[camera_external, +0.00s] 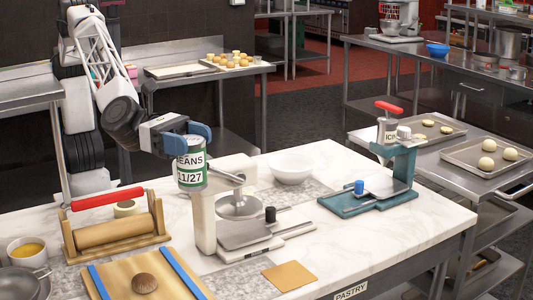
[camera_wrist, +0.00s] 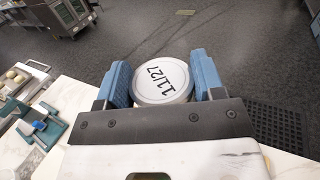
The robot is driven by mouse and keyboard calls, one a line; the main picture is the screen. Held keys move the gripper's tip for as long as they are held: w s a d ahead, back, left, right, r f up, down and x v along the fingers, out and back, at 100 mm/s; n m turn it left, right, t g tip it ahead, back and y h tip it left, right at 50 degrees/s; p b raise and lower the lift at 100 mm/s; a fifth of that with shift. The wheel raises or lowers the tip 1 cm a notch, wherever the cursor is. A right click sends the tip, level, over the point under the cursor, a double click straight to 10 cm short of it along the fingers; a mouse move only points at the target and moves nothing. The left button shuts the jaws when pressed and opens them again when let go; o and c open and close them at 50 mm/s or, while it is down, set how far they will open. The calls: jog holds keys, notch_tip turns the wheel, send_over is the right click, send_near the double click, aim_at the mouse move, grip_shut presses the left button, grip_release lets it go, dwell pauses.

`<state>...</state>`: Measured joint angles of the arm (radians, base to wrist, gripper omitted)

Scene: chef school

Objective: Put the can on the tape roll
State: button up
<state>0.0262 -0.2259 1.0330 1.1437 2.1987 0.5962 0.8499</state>
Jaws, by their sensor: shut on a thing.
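The can (camera_external: 191,165) has a white and green label reading "BEANS 11/27". My gripper (camera_external: 186,143) is shut on its upper part and holds it upright above the counter, next to the white press. The tape roll (camera_external: 127,208) appears as a pale cream ring on the counter, left of and below the can, partly hidden behind the rolling pin stand. I do not see it in the wrist view.
A wooden rolling pin stand (camera_external: 113,235) with a red bar is in front of the roll. A white press (camera_external: 208,222) stands below the can. A white bowl (camera_external: 292,168), a blue-green press (camera_external: 370,195) and a wooden board (camera_external: 145,272) share the marble counter (camera_external: 370,240).

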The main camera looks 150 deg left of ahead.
jog(key=shift+s+d+r+m+t+h, duration=0.45)
jog(key=shift+s+d+r+m+h, duration=1.15)
jog(key=shift+s+r, duration=1.3)
jog(key=shift+s+d+r+m+t+h, duration=0.45)
jog(key=shift+s+d+r+m+h, duration=0.6)
jog(key=shift+s+r+h, duration=1.7)
jog(key=s+f+n+y, duration=0.1)
jog(key=s+f+y, duration=0.1)
jog(key=s+f, duration=0.7)
jog(key=s+f+n+y, duration=0.1)
jog(key=s+f, duration=0.9)
jog(key=s, duration=1.3)
jog(key=s+a+f+n+g+y, duration=0.1)
jog(key=s+f+n+y, duration=0.1)
jog(key=s+f, duration=0.8)
jog(key=s+y, duration=0.1)
jog(key=s, duration=0.5)
jog(key=shift+s+y, duration=0.15)
jog(key=shift+y, duration=0.2)
jog(key=shift+a, duration=0.1)
jog(key=w+f, duration=0.1)
jog(key=w, duration=1.5)
jog(key=shift+a+f, duration=0.25)
jog(key=shift+a, duration=0.05)
